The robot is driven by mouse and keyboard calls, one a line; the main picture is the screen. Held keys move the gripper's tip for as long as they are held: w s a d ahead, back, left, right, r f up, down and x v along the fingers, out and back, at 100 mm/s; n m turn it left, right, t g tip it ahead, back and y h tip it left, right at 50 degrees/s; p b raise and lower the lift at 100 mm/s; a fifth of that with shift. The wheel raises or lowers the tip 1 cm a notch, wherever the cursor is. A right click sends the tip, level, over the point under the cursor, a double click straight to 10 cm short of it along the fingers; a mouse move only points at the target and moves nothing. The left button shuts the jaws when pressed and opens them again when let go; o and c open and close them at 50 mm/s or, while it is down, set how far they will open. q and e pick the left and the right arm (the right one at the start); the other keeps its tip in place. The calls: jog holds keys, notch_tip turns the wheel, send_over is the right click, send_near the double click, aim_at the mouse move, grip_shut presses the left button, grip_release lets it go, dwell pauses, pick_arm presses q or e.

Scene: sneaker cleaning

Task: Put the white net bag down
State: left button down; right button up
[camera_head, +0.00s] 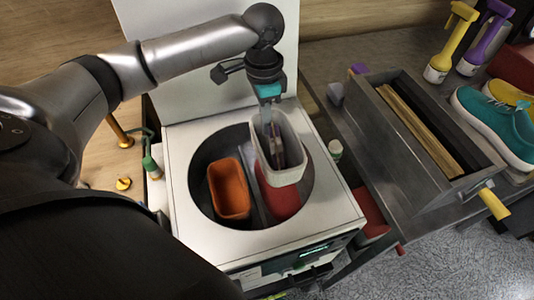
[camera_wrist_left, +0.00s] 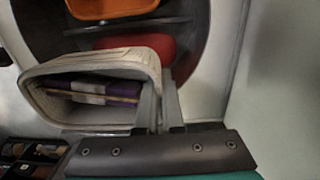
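The white net bag (camera_head: 288,165) is an open-topped, pale container with something purple, white and tan inside. My left gripper (camera_head: 268,112) points down from above, shut on the bag's rim. In the left wrist view the bag (camera_wrist_left: 150,60) has its rim wall between my two fingers (camera_wrist_left: 160,105). The bag is over the right part of the round opening of the white machine (camera_head: 335,205), above a red object (camera_head: 284,202). I cannot tell whether the bag touches it. My right gripper is not in view.
An orange container (camera_head: 229,188) sits in the opening's left part, beside a dark divider. To the right, a grey tray (camera_head: 385,135), teal sneaker (camera_head: 490,118), yellow spray bottle (camera_head: 450,45) and purple spray bottle (camera_head: 485,40) are on the counter.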

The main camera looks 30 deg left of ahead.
pick_arm(q)
notch_tip(320, 180, down, 13)
jog(key=b, duration=0.2)
jog(key=shift+r+b, duration=0.1)
jog(key=shift+b, duration=0.3)
jog(key=shift+r, duration=0.1)
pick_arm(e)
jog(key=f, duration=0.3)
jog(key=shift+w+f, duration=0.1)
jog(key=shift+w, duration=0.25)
pick_arm(q)
jog(key=c, duration=1.1)
grip_release()
jog(key=shift+o, duration=0.2)
notch_tip(320, 180, up, 12)
jog(key=p, duration=0.3)
jog(key=shift+w+a, duration=0.25)
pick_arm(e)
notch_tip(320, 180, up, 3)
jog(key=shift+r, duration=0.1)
